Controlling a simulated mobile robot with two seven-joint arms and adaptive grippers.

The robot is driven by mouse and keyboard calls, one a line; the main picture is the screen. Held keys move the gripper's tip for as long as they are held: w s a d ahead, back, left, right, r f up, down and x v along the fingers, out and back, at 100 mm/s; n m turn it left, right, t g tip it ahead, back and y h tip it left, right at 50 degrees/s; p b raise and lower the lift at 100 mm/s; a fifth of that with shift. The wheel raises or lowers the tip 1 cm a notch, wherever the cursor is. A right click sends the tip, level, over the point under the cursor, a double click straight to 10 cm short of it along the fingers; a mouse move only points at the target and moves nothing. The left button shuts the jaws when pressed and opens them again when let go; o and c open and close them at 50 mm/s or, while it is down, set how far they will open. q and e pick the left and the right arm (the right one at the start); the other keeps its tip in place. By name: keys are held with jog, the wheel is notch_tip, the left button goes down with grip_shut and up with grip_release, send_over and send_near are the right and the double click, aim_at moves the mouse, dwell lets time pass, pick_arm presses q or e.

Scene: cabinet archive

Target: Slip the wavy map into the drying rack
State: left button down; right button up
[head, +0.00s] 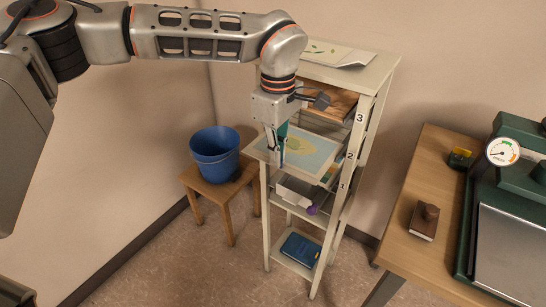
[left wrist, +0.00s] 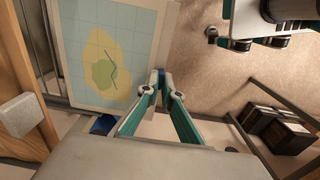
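The wavy map (head: 312,152), a pale blue sheet with a yellow-green patch, lies roughly flat at the rack's middle levels, near the number 2. Its left part sticks out past the rack's frame. The drying rack (head: 368,135) is a tall pale frame numbered 3, 2, 1 down one post. My left gripper (head: 279,158) points down at the map's outer edge. In the left wrist view its fingertips (left wrist: 161,78) are together on the edge of the map (left wrist: 108,48). Exactly how far the map is inside is hidden. My right gripper is not in view.
A wooden board (head: 328,104) sits on the level above; a sheet with leaf drawings (head: 335,52) lies on top. A pale box (head: 300,193) and blue book (head: 300,249) are below. A blue bucket (head: 215,153) on a stool stands left; a table (head: 425,185) is right.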

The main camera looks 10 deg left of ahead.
aim_at(288, 154)
pick_arm(q)
jog(key=shift+w+d+p, duration=0.1)
jog(key=shift+w+d, duration=0.25)
jog(key=shift+w, duration=0.6)
jog(key=shift+w+d+p, duration=0.15)
jog(key=shift+w+d, duration=0.2)
jog(key=shift+w, duration=0.65)
jog(key=shift+w+d+p, duration=0.1)
jog(key=shift+w+d, duration=0.25)
jog(key=shift+w, duration=0.6)
jog(key=shift+s, duration=0.1)
jog(key=shift+s+a+r+p, duration=0.1)
jog(key=shift+s+a+p, duration=0.05)
jog(key=shift+s+p, duration=0.2)
jog(key=shift+s+a, duration=0.1)
jog(key=shift+s, duration=0.15)
jog(key=shift+p, duration=0.6)
jog(key=shift+w, duration=0.1)
